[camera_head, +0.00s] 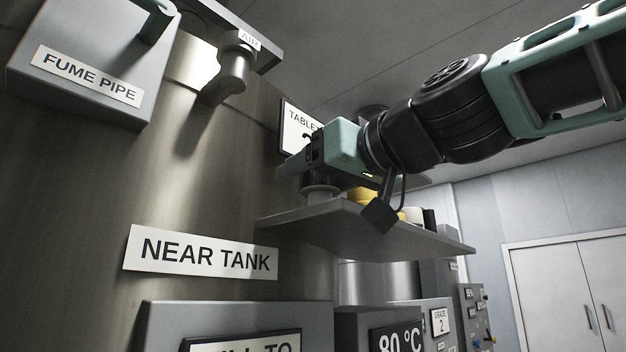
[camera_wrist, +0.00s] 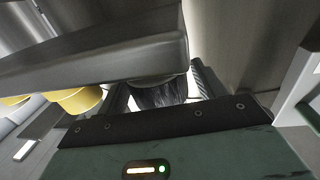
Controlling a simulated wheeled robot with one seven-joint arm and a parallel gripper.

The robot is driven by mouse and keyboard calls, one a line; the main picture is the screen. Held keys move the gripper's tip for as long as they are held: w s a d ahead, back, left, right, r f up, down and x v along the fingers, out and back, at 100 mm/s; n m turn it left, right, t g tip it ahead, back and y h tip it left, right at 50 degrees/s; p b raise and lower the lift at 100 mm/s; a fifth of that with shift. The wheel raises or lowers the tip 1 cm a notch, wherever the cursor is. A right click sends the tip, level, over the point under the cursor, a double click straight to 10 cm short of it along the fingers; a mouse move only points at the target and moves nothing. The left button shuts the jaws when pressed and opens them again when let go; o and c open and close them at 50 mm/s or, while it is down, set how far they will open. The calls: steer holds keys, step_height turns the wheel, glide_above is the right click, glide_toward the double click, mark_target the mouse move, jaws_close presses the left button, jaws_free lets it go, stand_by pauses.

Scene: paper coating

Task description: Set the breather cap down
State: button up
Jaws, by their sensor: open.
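The breather cap, a grey round piece (camera_head: 321,191), stands on the grey shelf (camera_head: 420,242) on the tank's side, in the head view. My gripper (camera_head: 300,174) is directly over it and hides its upper part. In the wrist view the cap's dark ridged side (camera_wrist: 160,95) lies between the two fingers of my gripper (camera_wrist: 162,84), with the shelf (camera_wrist: 90,62) close beyond it. The fingers are open, one on each side of the cap. Whether either finger touches it cannot be told.
Yellow items (camera_head: 362,196) stand on the shelf to the right of the cap, partly behind my wrist; one also shows in the wrist view (camera_wrist: 78,100). The tank wall (camera_head: 190,200) is close on the left. An air pipe (camera_head: 232,68) and the fume pipe box (camera_head: 85,65) project above.

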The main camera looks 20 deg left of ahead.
steer(key=b+v, duration=0.4)
steer(key=v, duration=0.7)
steer(key=shift+s+d+b, duration=0.15)
steer(key=shift+d+b, duration=0.05)
steer(key=shift+b, duration=0.1)
